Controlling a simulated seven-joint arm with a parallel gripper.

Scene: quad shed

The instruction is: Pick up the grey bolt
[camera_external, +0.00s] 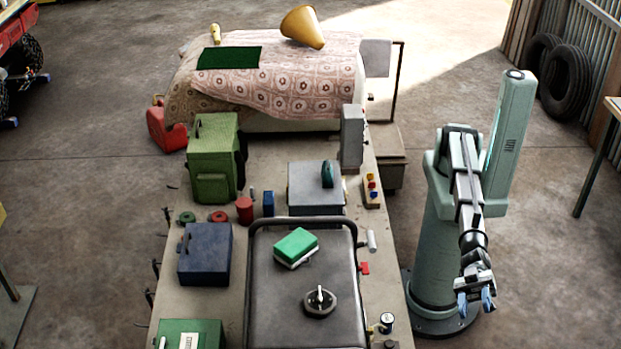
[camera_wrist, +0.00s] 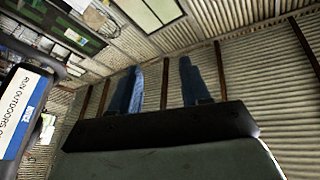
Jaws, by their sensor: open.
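I cannot make out the grey bolt for certain. A small pale grey cylinder (camera_external: 371,240) lies at the right side of the workbench (camera_external: 390,285), but I cannot tell whether it is a bolt. My gripper (camera_external: 475,301) hangs to the right of the bench, apart from it, with its blue fingers spread and empty. In the wrist view my gripper (camera_wrist: 162,88) shows two blue fingers apart with nothing between them. That view faces the corrugated wall and roof, and no bolt shows there.
A small can (camera_external: 387,323) and a red piece (camera_external: 365,268) stand along the right side.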

